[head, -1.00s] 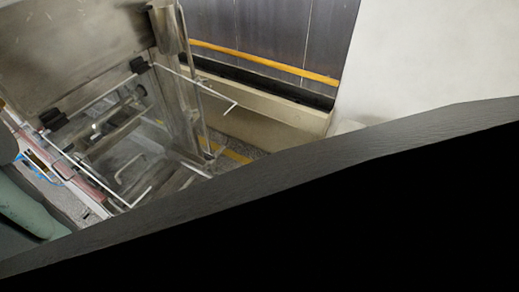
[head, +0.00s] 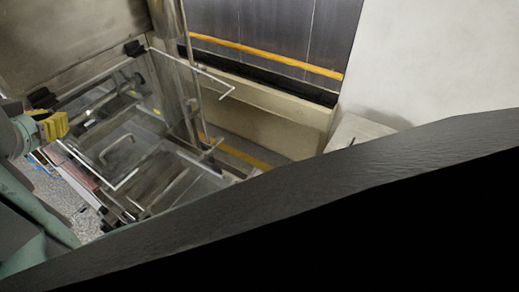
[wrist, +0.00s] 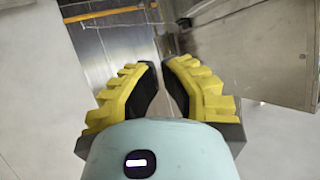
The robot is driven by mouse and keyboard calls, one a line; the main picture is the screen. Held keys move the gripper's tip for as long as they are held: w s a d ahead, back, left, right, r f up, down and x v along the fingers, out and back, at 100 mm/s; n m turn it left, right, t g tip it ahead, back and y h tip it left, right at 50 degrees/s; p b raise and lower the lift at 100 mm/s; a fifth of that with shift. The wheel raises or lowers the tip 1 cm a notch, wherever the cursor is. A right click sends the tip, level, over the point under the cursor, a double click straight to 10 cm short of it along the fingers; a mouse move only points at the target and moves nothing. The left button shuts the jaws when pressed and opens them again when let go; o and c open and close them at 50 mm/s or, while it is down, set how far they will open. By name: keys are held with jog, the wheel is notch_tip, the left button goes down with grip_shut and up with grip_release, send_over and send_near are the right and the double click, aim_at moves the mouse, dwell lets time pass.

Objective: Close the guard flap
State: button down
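The guard flap (head: 185,95) is a clear panel with pale rod-like edges in the head view. It hangs from black hinges (head: 134,47) on the steel housing (head: 70,35) and stands out from it, open, over the machine's inside. My gripper (head: 66,124), with yellow fingers, is at the left of the head view, near the flap's left hinge. I cannot tell its distance from the flap. In the wrist view my gripper (wrist: 161,66) is open, with a narrow empty gap between its fingertips.
A steel upright post (head: 190,75) stands beside the flap. A yellow rail (head: 265,53) runs along the dark wall panels behind. A steel box (wrist: 255,50) fills the right of the wrist view. A dark grey slanted surface covers the head view's lower right.

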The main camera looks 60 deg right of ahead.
jog(key=s+f+m+g+y+b, duration=0.1)
jog(key=s+f+m+g, duration=0.15)
jog(key=s, duration=0.25)
jog(key=s+f+m+g+y, duration=0.1)
jog(key=s+f+m+g, duration=0.1)
jog(key=s+m+g, duration=0.15)
send_over(134, 167)
jog(key=s, duration=0.3)
notch_tip(134, 167, down, 8)
jog(key=f, duration=0.1)
jog(key=f+p, duration=0.2)
jog(key=shift+w+a+f+n, duration=0.15)
jog(key=shift+w+a+n, duration=0.15)
jog(key=shift+a+n, duration=0.1)
jog(key=shift+f+t, duration=0.1)
jog(key=shift+t, duration=0.2)
